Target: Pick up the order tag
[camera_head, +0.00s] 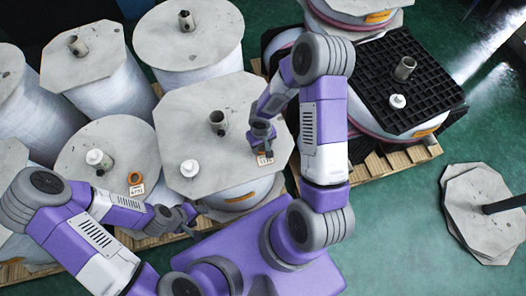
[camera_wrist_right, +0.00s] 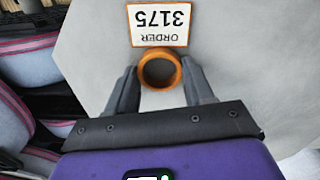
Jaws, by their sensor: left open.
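The order tag (camera_wrist_right: 160,26), a white label with an orange border reading "ORDER 3175" and an orange ring (camera_wrist_right: 160,54), lies on a grey spool top. In the head view its label (camera_head: 265,160) shows just below my right gripper (camera_head: 262,146). In the right wrist view my right gripper (camera_wrist_right: 160,75) is open, its fingers on either side of the ring; I cannot tell whether they touch it. A second tag (camera_head: 136,185) with an orange ring lies on the spool to the left. My left gripper (camera_head: 192,212) is open and empty near that spool's edge.
The middle spool top (camera_head: 190,120) carries a hub stub (camera_head: 218,121) and a white knob (camera_head: 190,168). More wrapped spools crowd the left and back.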

